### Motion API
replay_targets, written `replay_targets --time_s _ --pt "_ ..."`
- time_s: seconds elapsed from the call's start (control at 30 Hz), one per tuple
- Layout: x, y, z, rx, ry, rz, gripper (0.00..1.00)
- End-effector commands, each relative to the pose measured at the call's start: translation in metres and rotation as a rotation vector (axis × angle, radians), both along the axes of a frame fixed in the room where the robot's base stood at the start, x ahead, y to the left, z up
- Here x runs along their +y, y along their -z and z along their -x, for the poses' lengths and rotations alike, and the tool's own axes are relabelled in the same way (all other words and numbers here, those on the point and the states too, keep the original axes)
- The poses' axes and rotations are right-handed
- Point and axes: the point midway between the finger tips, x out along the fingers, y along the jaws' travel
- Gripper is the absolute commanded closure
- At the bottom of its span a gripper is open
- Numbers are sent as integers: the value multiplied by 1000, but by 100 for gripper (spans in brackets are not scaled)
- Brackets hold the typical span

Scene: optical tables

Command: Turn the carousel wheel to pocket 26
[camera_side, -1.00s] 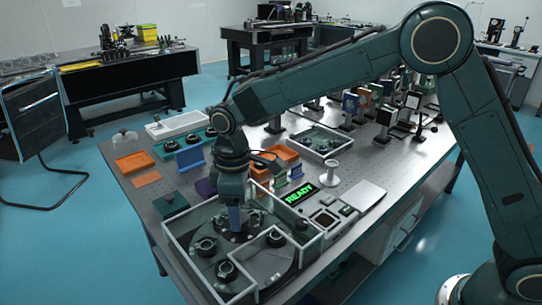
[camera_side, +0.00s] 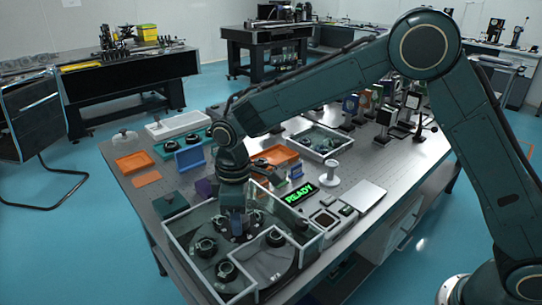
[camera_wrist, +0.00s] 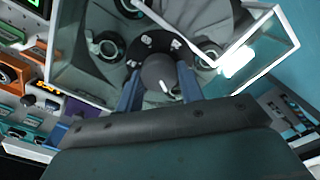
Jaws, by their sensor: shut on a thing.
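The carousel wheel (camera_side: 268,263) is a grey disc inside a clear-walled, white-edged enclosure, with several dark round mounts standing around it. Its dark hub knob (camera_wrist: 158,72) has a white pointer mark and sits at the wheel's centre in the wrist view. My gripper (camera_side: 238,226) reaches down into the enclosure from above. In the wrist view its blue fingers (camera_wrist: 159,85) lie on either side of the knob, shut on it. The fingers hide the knob in the side view. I cannot read any pocket numbers.
The enclosure walls (camera_side: 194,281) stand close around my gripper. A green READY display (camera_side: 299,194), a white spool (camera_side: 331,172) and a pale flat plate (camera_side: 363,195) lie to the right. Orange trays (camera_side: 135,162) and a green box (camera_side: 170,204) lie to the left.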

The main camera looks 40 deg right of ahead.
Motion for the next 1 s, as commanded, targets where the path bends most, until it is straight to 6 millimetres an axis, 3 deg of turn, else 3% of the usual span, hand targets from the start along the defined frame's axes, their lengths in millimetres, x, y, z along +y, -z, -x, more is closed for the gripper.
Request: replay_targets --time_s 0.47,1.0 --pt "0 -1 0 0 -57 0 100" --pt "1 -1 1 -1 -293 -1 100"
